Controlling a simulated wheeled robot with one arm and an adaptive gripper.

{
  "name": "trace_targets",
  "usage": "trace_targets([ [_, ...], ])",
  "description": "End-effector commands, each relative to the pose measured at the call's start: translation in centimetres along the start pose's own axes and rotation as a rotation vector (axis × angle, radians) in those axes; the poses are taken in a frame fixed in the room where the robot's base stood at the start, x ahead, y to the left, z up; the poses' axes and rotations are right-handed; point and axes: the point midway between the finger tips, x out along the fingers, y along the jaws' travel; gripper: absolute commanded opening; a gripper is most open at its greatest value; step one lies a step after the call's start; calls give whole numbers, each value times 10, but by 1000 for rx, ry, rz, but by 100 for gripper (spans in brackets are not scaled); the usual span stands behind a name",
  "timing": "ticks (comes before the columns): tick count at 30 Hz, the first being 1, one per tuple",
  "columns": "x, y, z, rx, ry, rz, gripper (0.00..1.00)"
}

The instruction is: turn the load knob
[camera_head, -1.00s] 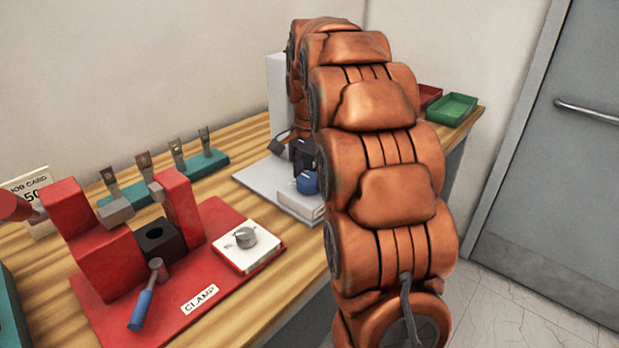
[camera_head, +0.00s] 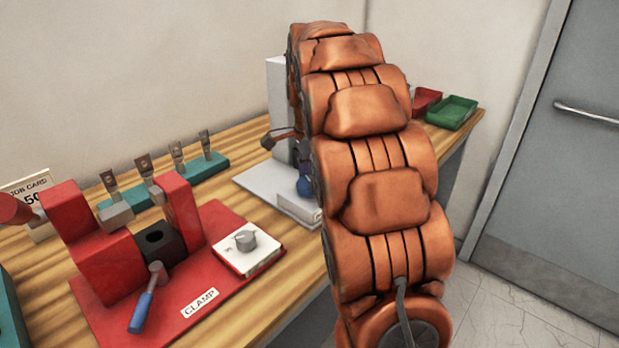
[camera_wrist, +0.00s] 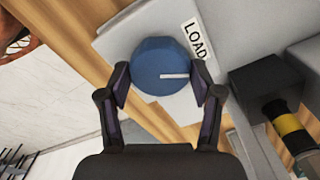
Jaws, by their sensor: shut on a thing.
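The load knob (camera_wrist: 155,62) is a round blue knob with a white pointer line, seen in the wrist view on a pale base beside a LOAD label (camera_wrist: 195,40). The pointer line points right in that view. My gripper (camera_wrist: 160,82) has one finger on each side of the knob and is shut on it. In the head view the blue knob (camera_head: 305,187) shows only partly beside my orange arm.
A red clamp fixture (camera_head: 100,250) with a blue-handled lever (camera_head: 141,310) and a grey knob on a white box (camera_head: 248,255) stands at the left. A dark block with a yellow-banded rod (camera_wrist: 290,125) is close to the gripper's right. Green tray (camera_head: 452,112) at the far right end.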

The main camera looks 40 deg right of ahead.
Motion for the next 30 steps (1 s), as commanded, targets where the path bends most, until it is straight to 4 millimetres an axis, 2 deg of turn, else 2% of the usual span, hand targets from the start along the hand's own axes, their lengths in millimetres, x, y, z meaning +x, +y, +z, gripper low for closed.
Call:
trace_targets([
  [7,-1,0,0,-1,1,-3,30],
  [8,-1,0,0,-1,1,-3,66],
  [15,-1,0,0,-1,0,-1,90],
  [30,-7,-1,0,-2,1,-3,90],
])
